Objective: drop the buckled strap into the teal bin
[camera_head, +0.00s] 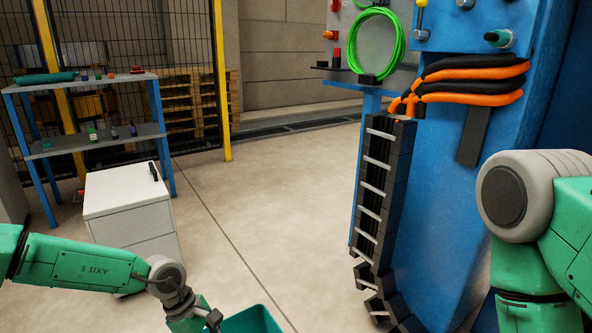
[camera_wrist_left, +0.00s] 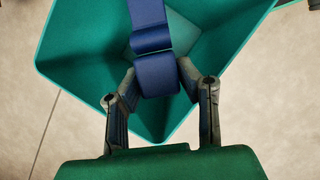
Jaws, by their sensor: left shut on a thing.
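The teal bin (camera_head: 254,320) shows only in part at the bottom edge of the head view. In the left wrist view the open teal bin (camera_wrist_left: 78,62) lies beneath my left gripper, its inner walls visible. My left gripper (camera_wrist_left: 160,82) is shut on the blue strap (camera_wrist_left: 150,38), which runs away from the fingers over the bin's opening. The buckle cannot be made out. In the head view my left gripper (camera_head: 212,320) is at the bottom, just left of the bin, and the strap is not visible there. My right arm shows at the right, but its gripper is out of view.
A white cabinet (camera_head: 130,212) stands on the floor at the left, before a blue-legged shelf (camera_head: 90,85) with small items. A blue machine (camera_head: 440,200) with a black cable chain (camera_head: 376,200) and orange cables (camera_head: 470,85) stands at the right. The floor between is clear.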

